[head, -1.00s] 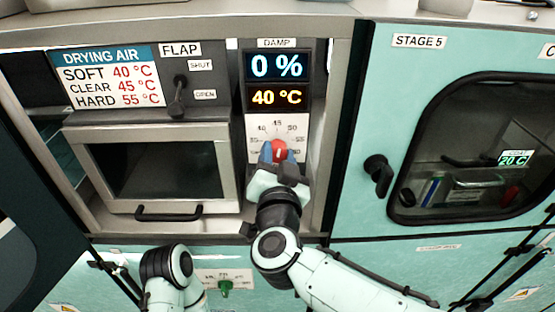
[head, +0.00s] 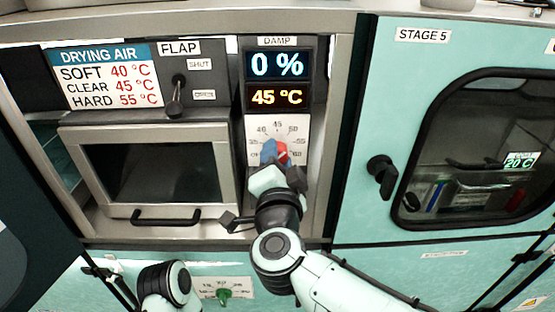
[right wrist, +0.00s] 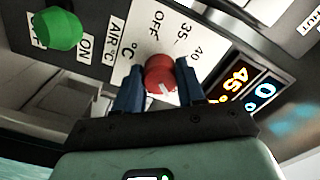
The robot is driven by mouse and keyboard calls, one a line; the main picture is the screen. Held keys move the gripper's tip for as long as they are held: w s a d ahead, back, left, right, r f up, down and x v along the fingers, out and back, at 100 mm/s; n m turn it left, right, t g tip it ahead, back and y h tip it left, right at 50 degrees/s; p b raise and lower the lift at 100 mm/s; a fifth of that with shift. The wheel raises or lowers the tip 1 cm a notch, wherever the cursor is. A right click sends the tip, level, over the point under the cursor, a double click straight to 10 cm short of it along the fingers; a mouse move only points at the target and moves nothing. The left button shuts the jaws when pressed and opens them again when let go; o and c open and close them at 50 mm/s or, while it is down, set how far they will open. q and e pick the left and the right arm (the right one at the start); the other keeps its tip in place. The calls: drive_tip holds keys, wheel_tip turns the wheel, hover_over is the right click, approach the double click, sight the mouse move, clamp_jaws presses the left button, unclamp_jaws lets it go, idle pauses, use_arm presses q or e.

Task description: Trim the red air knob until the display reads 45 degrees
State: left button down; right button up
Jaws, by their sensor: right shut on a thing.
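The red air knob (head: 282,153) sits on a white dial plate (head: 263,128) under the displays. My right gripper (head: 274,154) is at the knob, its blue fingers on either side of it. In the right wrist view the red knob (right wrist: 160,76) lies between the two blue fingers (right wrist: 160,85), and its white pointer mark shows. The temperature display (head: 277,97) reads 45 °C. The damp display (head: 277,66) above it reads 0 %. My left gripper is not in view.
A drying air card (head: 108,78) lists soft 40, clear 45 and hard 55 °C. A flap lever (head: 176,96) and a dark-windowed door (head: 155,170) are to the left. A green knob (right wrist: 58,30) is close by in the right wrist view. A teal Stage 5 door (head: 400,120) is on the right.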

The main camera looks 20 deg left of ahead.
drive_tip(key=shift+a+f, duration=0.1)
drive_tip(key=shift+f, duration=0.1)
drive_tip(key=o, duration=1.1)
drive_tip(key=shift+r, duration=0.1)
drive_tip(key=shift+c, duration=0.2)
drive_tip(key=b+v, duration=0.1)
drive_tip(key=v, duration=1.2)
drive_tip(key=shift+s+b, duration=0.2)
drive_tip(key=shift+b, duration=0.15)
